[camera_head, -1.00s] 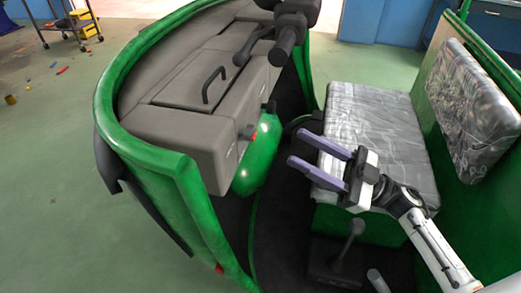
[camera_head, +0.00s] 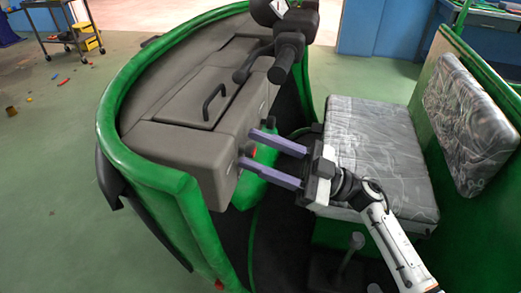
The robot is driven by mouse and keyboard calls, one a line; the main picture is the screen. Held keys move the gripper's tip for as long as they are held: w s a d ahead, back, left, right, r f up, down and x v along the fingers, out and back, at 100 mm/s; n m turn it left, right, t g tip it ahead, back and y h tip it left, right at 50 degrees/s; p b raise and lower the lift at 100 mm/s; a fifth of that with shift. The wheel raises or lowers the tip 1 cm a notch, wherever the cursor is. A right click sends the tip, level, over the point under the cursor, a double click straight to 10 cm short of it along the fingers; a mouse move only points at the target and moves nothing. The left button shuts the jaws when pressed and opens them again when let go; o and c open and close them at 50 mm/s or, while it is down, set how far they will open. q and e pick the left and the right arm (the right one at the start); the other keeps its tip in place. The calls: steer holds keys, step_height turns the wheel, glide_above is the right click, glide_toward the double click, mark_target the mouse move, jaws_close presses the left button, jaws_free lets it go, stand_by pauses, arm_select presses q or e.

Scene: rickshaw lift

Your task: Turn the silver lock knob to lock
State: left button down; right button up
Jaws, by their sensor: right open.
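My right gripper (camera_head: 247,148) reaches in from the lower right with its two purple fingers apart. It is open, with nothing seen between the fingers. Its fingertips point left at the side face of the grey dashboard (camera_head: 214,152). A small dark knob-like part (camera_head: 241,151) shows on that face, between the fingertips in the picture. I cannot tell whether the fingers touch it. I cannot clearly make out a silver lock knob. My left gripper is not in view.
A green rickshaw body (camera_head: 150,172) curves around the dashboard. A black handlebar grip (camera_head: 281,66) is above my gripper. A patterned seat (camera_head: 372,140) and backrest (camera_head: 468,112) are at right. A floor lever (camera_head: 352,248) stands below.

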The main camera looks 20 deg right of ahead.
steer(key=c, duration=1)
steer(key=shift+c, duration=0.2)
